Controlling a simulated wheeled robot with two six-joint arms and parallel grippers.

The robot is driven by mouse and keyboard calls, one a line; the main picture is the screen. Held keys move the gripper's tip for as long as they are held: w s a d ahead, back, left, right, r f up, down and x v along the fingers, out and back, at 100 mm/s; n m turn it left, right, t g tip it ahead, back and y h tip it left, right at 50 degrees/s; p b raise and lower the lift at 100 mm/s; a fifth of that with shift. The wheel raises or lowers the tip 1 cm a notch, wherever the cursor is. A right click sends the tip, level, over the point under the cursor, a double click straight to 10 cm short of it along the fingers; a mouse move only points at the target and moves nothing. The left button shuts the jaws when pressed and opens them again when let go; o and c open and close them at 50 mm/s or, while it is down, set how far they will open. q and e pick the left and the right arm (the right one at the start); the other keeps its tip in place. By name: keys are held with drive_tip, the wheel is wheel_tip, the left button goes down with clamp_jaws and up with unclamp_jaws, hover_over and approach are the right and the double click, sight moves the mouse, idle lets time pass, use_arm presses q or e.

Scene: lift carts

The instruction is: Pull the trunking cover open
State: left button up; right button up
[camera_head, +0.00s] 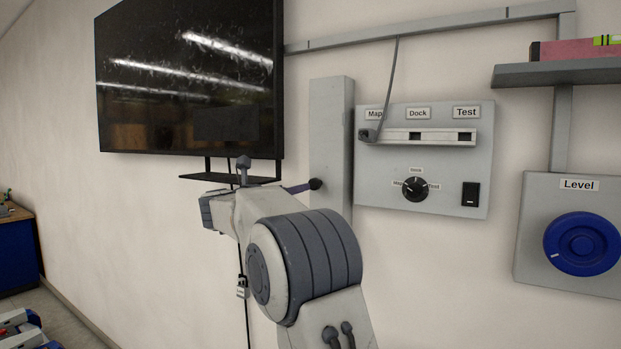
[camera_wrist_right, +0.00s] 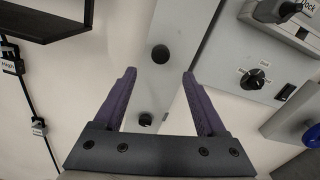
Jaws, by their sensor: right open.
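The trunking cover (camera_head: 331,120) is a tall, narrow grey box standing upright on the wall, left of the switch panel. In the right wrist view the cover (camera_wrist_right: 185,30) runs down between the fingers and carries two round dark knobs, an upper one (camera_wrist_right: 160,54) and a lower one (camera_wrist_right: 146,119). My right gripper (camera_wrist_right: 159,74) is open, its purple fingers pointing towards the cover with nothing gripped. In the head view my right arm hides the cover's lower part and most of the gripper. My left gripper is out of view.
A wall screen (camera_head: 190,75) with a small black shelf (camera_head: 230,178) below it is at the left. The grey panel (camera_head: 380,185) with Map, Dock and Test sockets is right of the cover. Further right is a Level panel with a blue dial (camera_head: 582,244) and a grey shelf (camera_head: 560,74).

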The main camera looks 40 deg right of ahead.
sight(312, 184)
drive_tip(key=p+x, duration=0.5)
drive_tip(key=x, duration=0.4)
drive_tip(key=shift+d+r, duration=0.15)
drive_tip(key=shift+w+d+p, duration=0.2)
drive_tip(key=shift+d+p, duration=0.15)
drive_tip(key=shift+d, duration=0.05)
drive_tip(key=shift+c, duration=0.3)
clamp_jaws()
drive_tip(key=shift+w+a, duration=0.1)
idle(0.4)
